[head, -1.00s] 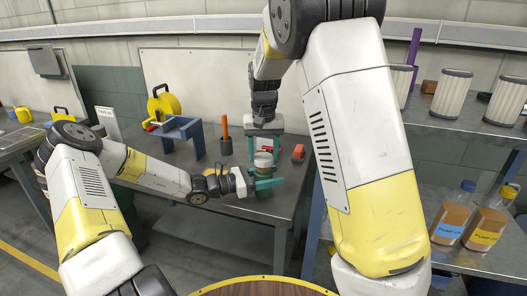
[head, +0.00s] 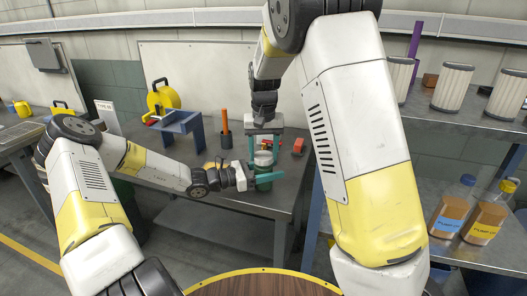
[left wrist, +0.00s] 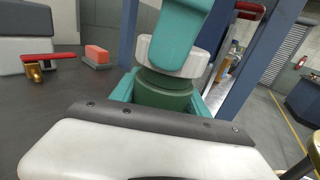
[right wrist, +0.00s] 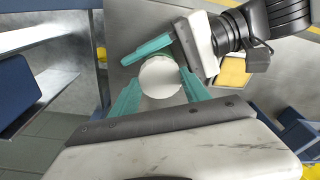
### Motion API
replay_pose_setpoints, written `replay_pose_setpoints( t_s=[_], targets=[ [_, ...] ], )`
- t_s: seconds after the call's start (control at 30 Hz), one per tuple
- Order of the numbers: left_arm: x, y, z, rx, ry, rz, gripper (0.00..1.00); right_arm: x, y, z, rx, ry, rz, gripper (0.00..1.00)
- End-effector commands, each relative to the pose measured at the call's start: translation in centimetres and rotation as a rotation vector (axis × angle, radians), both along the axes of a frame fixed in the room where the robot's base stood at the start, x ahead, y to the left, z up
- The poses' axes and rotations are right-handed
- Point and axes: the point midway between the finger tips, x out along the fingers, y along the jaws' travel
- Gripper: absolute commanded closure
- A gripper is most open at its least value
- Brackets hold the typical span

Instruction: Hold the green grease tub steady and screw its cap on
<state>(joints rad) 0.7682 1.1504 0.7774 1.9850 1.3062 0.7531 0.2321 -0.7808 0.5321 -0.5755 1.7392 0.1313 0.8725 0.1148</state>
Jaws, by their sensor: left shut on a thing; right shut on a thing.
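The green grease tub (head: 263,178) stands near the front edge of the workbench. My left gripper (head: 266,177) comes in from the left and is shut around the tub's body, as the left wrist view also shows on the dark green tub (left wrist: 163,92). The white cap (head: 263,158) is at the tub's mouth; it shows as a plain white disc (right wrist: 160,77) in the right wrist view. My right gripper (head: 264,153) points down from above and is shut on the cap's sides. Whether the threads are engaged is hidden.
A blue stand (head: 178,128), an orange-handled tool in a dark holder (head: 225,130) and a red-orange block (head: 298,146) stand on the bench (head: 235,192). A yellow reel (head: 163,98) is behind. A shelf with filters (head: 453,88) and bottles is at right.

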Motion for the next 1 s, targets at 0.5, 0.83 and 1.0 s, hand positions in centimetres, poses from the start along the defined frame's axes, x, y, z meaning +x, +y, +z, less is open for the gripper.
replay_pose_setpoints(
  t_s=[0.5,0.83,1.0],
  targets=[
    [0.0,0.0,0.0,0.000,0.000,0.000,1.00,0.0,0.0,-0.4,0.000,0.001,0.000,0.89],
    [0.0,0.0,0.0,0.000,0.000,0.000,1.00,0.0,0.0,-1.1,0.000,0.000,0.000,0.89],
    [0.0,0.0,0.0,0.000,0.000,0.000,1.00,0.0,0.0,-1.1,0.000,0.000,-0.034,0.89]
  ],
)
